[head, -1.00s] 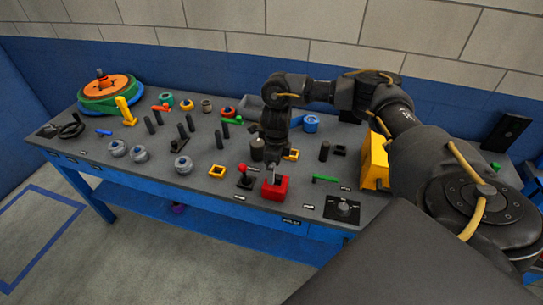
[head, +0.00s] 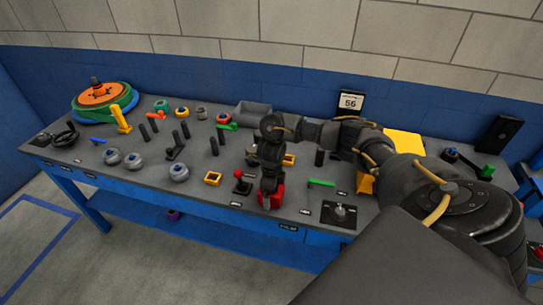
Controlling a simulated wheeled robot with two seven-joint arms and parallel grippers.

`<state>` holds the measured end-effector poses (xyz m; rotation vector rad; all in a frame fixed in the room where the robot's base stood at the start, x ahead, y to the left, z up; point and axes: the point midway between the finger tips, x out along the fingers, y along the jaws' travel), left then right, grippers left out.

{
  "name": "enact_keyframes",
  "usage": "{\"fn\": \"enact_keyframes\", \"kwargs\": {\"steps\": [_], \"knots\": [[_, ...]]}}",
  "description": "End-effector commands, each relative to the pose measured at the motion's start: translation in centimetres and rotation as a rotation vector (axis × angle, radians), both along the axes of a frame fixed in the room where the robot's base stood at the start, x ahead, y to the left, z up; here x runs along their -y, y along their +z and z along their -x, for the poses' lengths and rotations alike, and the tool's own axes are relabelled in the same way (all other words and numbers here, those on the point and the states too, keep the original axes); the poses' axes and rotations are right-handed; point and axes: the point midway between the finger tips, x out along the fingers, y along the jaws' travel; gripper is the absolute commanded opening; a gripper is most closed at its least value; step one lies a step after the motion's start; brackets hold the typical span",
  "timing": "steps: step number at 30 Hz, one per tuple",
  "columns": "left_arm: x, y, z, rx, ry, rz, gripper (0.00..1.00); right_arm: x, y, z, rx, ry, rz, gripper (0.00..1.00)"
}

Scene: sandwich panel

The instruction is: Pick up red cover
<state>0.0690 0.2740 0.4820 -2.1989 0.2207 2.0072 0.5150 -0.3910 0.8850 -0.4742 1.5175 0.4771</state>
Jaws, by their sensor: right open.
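The red cover (head: 280,197) is a small red block near the front edge of the workbench (head: 218,224). My right gripper (head: 267,199) points down at it and hides its middle, so red shows only at the sides of the fingers. The fingers are open. I cannot tell from this view whether they touch the cover or stand around it. My left gripper is not in view.
A small red-topped lever (head: 242,184) stands close left of the cover. A green bar (head: 321,183) and a black plate with a knob (head: 340,213) lie to the right.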

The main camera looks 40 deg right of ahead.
Motion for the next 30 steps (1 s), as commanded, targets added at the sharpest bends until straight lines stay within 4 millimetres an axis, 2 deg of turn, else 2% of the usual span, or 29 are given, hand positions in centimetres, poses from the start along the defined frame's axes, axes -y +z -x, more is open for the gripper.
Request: {"fn": "enact_keyframes", "kwargs": {"steps": [2, 9, 21, 30], "knots": [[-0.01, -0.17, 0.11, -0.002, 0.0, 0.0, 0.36, 0.02, -0.57, 0.02, 0.0, -0.002, 0.0, 0.98], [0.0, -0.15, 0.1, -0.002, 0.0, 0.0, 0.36, 0.05, -0.62, -0.01, 0.001, -0.001, 0.001, 0.98], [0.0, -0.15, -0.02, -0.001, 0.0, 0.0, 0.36, 0.06, -0.6, 0.0, 0.001, -0.001, 0.001, 0.48], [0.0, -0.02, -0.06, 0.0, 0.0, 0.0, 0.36, 0.05, -0.27, -0.07, 0.002, 0.0, 0.001, 0.48]]}}
